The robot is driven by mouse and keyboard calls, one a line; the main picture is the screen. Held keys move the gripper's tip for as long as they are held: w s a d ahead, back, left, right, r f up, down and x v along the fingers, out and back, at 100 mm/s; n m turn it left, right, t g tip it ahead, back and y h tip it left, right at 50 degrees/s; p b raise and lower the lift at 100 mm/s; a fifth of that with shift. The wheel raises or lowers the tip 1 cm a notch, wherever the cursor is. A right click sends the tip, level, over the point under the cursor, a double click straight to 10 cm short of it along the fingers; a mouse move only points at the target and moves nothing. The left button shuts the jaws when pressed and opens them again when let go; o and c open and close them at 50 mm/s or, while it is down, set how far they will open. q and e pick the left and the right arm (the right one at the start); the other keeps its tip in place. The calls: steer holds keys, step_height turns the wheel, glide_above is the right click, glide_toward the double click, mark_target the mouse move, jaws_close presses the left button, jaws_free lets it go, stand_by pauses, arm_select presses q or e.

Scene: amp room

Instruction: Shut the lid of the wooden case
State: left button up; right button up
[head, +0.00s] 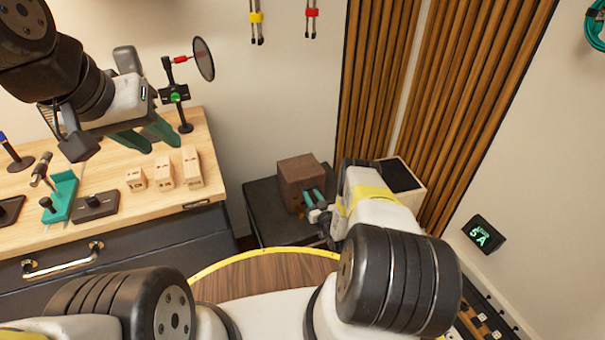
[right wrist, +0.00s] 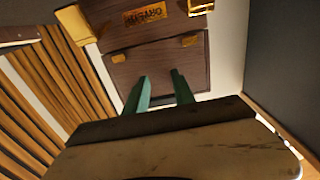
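The wooden case (head: 297,172), a dark brown box, stands on a black stand in the head view. In the right wrist view the wooden case (right wrist: 160,70) shows brass corners, a brass label plate and small brass fittings. A seam runs between two brown panels; I cannot tell the lid's angle. My right gripper (head: 315,198) is at the case's near right side. Its teal fingers (right wrist: 162,85) are apart with nothing between them, overlapping the lower panel; contact is unclear. My left gripper (head: 147,135) is open and empty over the workbench, away from the case.
The black stand (head: 265,210) has bare top left of the case. The workbench (head: 125,205) holds wooden blocks (head: 165,172), a teal holder (head: 62,195) and a round lens on a post (head: 204,58). A pale box with a dark top (head: 412,195) stands right, behind my right arm.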

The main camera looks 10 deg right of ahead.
steer(key=o, duration=1.1)
steer(key=shift+r, duration=0.1)
steer(key=s, duration=0.2)
steer(key=s+d, duration=0.1)
steer(key=s, duration=0.4)
steer(key=shift+s+d, duration=0.25)
steer(key=shift+s, duration=0.05)
